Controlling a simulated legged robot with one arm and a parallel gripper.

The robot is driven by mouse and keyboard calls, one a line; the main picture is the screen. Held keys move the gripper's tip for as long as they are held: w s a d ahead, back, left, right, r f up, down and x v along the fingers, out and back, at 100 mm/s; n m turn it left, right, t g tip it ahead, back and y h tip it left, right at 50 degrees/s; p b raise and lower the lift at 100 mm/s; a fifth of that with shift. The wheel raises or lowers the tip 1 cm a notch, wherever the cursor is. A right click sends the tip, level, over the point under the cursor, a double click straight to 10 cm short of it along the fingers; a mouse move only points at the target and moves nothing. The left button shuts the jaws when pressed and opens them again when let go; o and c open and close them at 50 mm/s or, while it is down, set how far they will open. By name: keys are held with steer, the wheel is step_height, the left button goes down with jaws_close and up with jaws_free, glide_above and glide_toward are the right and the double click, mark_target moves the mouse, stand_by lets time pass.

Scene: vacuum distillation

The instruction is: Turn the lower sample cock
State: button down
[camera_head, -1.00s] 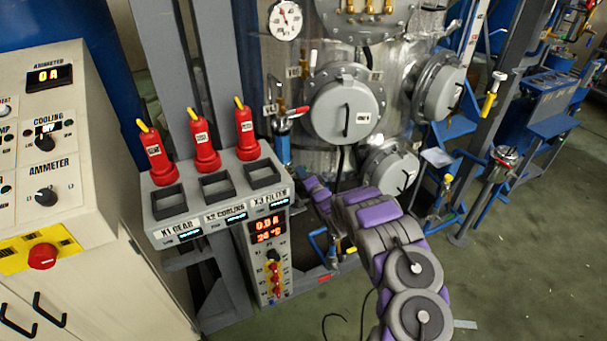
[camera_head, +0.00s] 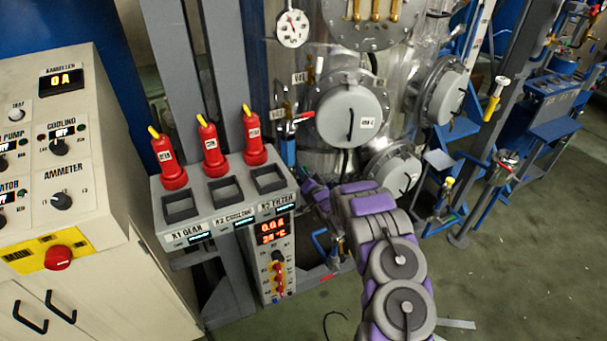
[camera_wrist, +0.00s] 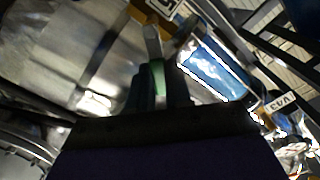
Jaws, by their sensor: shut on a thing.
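In the wrist view, my gripper (camera_wrist: 160,85) is shut on a pale, greenish lever handle (camera_wrist: 153,45), which sticks up past the dark fingertips. I take this lever to be the lower sample cock's handle, but its valve body is mostly hidden. A shiny blue cylinder (camera_wrist: 212,68) lies just right of the fingers. In the head view, my arm reaches in from the lower right to the vessel's base, and my fingertips cannot be made out there. Above them, a cock with a red handle (camera_head: 303,117) sits over a blue cylinder (camera_head: 288,150).
The silvery vessel carries round grey hatches (camera_head: 350,115) close above and right of my arm. A control post (camera_head: 275,265) with red displays and a grey box (camera_head: 225,200) with red plugs stand left of it. Open green floor (camera_head: 520,260) lies to the right.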

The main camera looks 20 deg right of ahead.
steer(key=shift+d+r, duration=0.5)
steer(key=c, duration=1.5)
jaws_free()
steer(key=o, duration=0.5)
steer(key=shift+d+f, duration=0.2)
steer(key=shift+f, duration=0.05)
steer(key=shift+c, duration=0.2)
steer(key=s+p, duration=0.3)
steer(key=s, duration=1.4)
steer(key=shift+s+d+f, duration=0.2)
steer(key=shift+d, duration=0.05)
